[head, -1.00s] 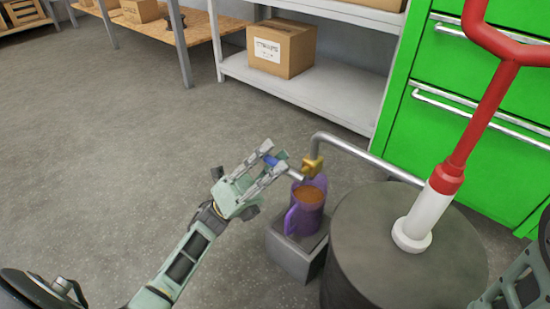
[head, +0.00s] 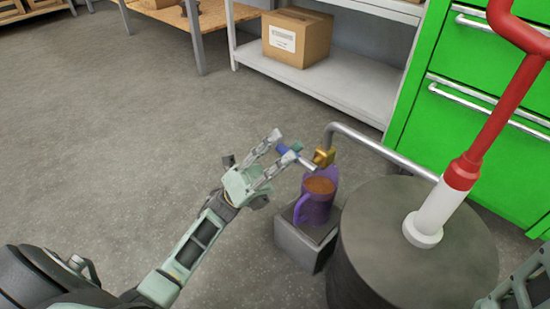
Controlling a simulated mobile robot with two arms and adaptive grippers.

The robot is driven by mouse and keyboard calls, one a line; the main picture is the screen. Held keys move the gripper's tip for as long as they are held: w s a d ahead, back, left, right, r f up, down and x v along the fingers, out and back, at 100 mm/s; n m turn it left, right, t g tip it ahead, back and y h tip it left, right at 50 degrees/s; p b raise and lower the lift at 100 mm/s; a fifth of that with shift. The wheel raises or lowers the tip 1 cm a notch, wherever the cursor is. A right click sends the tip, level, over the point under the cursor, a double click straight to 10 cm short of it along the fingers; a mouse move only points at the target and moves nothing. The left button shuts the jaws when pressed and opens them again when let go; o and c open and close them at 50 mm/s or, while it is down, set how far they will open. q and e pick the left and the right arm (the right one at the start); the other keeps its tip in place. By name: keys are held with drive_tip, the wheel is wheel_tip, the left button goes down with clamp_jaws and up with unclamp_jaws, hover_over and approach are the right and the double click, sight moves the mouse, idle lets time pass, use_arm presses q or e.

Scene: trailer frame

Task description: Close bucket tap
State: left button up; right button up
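The bucket tap (head: 324,157) is a brass valve at the end of a grey pipe. Its metal lever with a blue grip (head: 288,150) points up and left, away from the pipe. My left gripper (head: 284,146) is at the blue grip with its fingers spread, one on each side of it; I cannot tell if they touch it. A purple mug (head: 316,208) with brown liquid stands below the tap. The dark drum-like bucket (head: 415,245) is right of it. Part of my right arm shows at the lower right edge; its gripper is out of view.
The mug stands on a small grey block (head: 298,243). A red and white pump handle (head: 465,170) rises from the bucket's lid. Green drawers (head: 480,110) and a grey shelf with a cardboard box (head: 297,38) stand behind. The floor at left is clear.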

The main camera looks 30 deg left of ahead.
use_arm(q)
drive_tip(key=v, duration=1.1)
drive_tip(key=shift+a+f, duration=0.15)
drive_tip(key=shift+f, duration=0.15)
drive_tip(key=shift+s, duration=0.15)
